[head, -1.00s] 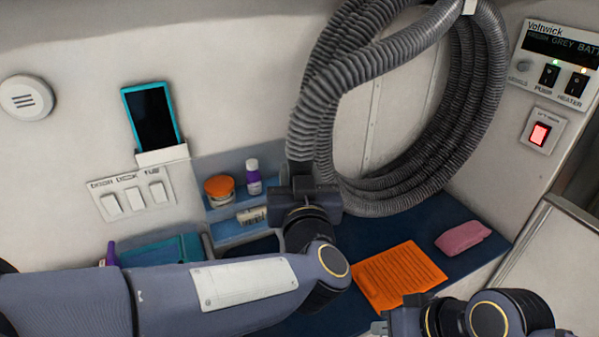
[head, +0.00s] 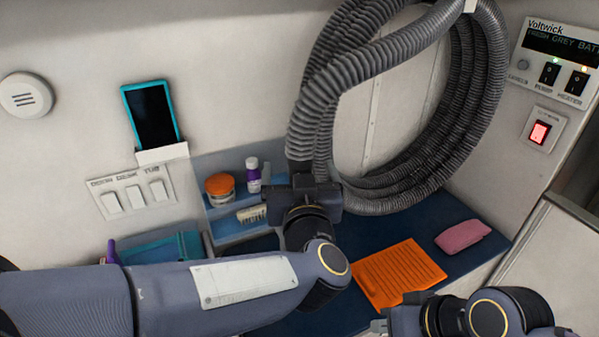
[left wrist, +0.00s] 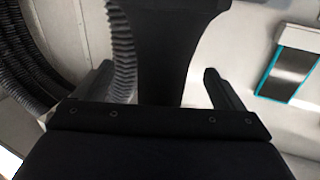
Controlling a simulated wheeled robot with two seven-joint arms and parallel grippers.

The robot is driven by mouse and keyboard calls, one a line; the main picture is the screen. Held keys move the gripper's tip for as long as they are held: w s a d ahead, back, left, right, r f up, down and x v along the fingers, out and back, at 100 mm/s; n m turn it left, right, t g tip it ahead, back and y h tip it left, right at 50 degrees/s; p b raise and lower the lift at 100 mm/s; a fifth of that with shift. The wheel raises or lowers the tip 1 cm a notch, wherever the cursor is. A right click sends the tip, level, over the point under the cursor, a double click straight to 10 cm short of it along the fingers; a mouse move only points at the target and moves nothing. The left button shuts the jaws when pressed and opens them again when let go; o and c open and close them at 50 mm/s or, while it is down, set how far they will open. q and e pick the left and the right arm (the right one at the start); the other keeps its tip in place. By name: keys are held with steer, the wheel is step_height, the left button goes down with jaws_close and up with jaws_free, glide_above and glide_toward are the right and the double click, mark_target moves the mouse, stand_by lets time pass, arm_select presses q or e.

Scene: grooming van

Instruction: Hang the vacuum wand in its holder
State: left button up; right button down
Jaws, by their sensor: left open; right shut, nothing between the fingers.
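My left gripper (head: 303,190) is at the lower end of the grey ribbed hose (head: 345,75) in the head view, in front of the back wall. In the left wrist view its two fingers (left wrist: 157,78) stand apart. A black piece, apparently the vacuum wand (left wrist: 165,45), stands between and beyond them, with ribbed hose beside it; I cannot tell whether it touches a finger. Most of the wand is hidden in the head view. I cannot make out the holder clearly. My right gripper (head: 384,323) is shut and empty at the lower edge, partly cut off.
A blue counter (head: 440,215) carries an orange mat (head: 400,275) and a pink cloth (head: 462,235). A blue shelf holds an orange-lidded jar (head: 219,187), a purple-white bottle (head: 253,177) and a brush (head: 252,213). A phone (head: 152,117) and switches (head: 134,195) are on the wall.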

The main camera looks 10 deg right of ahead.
stand_by(0.3)
arm_select(q)
steer(key=s+a+p, duration=0.1)
steer(key=s, duration=0.9)
steer(key=shift+a, duration=0.2)
stand_by(1.0)
stand_by(0.4)
